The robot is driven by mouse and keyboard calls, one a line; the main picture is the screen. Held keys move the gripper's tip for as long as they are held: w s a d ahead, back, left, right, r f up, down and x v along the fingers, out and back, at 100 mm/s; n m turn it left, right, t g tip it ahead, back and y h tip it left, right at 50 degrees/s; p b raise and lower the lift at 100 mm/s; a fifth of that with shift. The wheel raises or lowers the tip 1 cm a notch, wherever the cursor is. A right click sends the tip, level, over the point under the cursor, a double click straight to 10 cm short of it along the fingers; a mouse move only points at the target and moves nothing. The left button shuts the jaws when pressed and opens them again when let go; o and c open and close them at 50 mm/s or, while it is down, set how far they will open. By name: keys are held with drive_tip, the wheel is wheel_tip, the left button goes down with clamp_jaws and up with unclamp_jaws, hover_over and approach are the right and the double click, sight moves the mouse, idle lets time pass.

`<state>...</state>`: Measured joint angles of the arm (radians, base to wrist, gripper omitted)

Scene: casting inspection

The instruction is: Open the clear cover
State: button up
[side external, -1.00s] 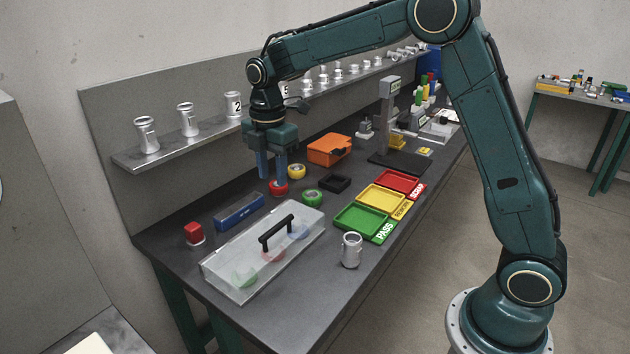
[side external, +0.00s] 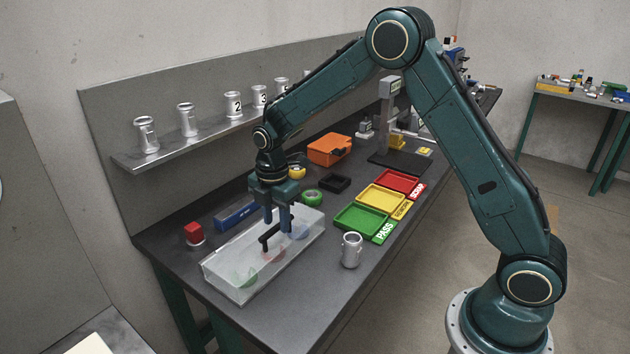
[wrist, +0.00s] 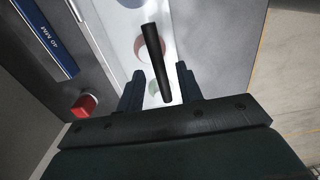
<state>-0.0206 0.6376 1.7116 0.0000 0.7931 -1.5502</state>
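The clear cover (side external: 228,262) is a see-through box lid with a black bar handle on top, lying closed on the bench over several coloured round shapes. Its black handle (side external: 266,240) also shows in the wrist view (wrist: 155,60), running up from between the fingers. My gripper (side external: 279,224) is just above the handle's far end, fingers pointing down. In the wrist view my gripper (wrist: 160,88) is open, with a finger on each side of the handle and gaps visible. I cannot tell whether the fingertips reach down to the handle's height.
A green roll (side external: 312,198) and an orange case (side external: 329,150) are behind.

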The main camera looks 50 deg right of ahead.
drive_tip(key=shift+f, duration=0.4)
clamp_jaws()
drive_tip(key=shift+w+r, duration=0.15)
drive_tip(key=shift+r, duration=0.1)
